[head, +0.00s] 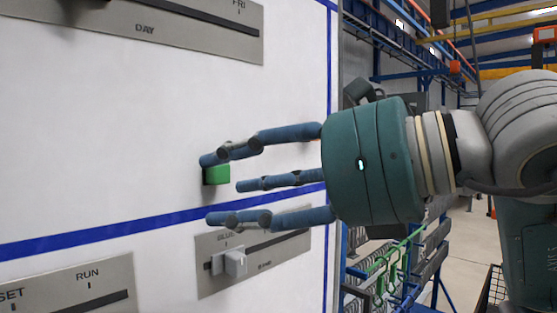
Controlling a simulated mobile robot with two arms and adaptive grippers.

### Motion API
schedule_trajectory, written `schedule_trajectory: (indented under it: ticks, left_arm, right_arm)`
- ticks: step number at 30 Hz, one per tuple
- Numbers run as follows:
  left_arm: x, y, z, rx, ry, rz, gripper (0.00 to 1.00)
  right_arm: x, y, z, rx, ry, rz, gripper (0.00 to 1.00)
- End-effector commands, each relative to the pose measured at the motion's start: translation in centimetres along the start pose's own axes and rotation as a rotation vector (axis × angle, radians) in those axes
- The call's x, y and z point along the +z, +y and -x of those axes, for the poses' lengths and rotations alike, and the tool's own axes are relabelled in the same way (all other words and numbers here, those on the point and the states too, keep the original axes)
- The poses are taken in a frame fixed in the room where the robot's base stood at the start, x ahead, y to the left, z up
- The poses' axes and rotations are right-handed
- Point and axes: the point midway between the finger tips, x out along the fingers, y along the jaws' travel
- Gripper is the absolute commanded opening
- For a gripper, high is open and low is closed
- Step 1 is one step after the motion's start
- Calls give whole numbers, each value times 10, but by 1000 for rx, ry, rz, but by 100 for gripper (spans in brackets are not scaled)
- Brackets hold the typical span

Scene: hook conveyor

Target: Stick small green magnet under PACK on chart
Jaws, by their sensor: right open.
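The small green magnet (217,175) sits against the white chart (120,150), just above a blue horizontal line. My right gripper (222,190) comes in from the right in the head view, with its three blue fingers spread open. The upper fingertip overlaps the top left of the magnet, and the middle and lower fingertips are below it. I cannot tell whether the upper finger touches the magnet. No PACK label is in view. My left gripper is not in view.
A grey slider panel (210,275) with a pale knob (234,262) is below the gripper. Another panel (60,290) reads RUN at the lower left, and a DAY panel (190,35) is at the top. Racks with green hooks (385,275) stand right of the chart.

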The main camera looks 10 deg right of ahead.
Motion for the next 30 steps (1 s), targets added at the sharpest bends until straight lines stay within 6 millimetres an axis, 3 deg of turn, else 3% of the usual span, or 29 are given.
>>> schedule_trajectory:
  ticks: [3, 8, 24, 30]
  left_arm:
    - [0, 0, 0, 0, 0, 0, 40]
    - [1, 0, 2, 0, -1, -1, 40]
    - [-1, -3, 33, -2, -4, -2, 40]
    - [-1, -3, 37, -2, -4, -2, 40]
  right_arm:
    - [18, -24, 25, -170, -26, 39, 45]
    - [25, -36, 32, -246, -34, 43, 45]
    - [30, -56, -51, -243, -32, 41, 45]
    - [29, -60, -66, -244, -34, 42, 45]
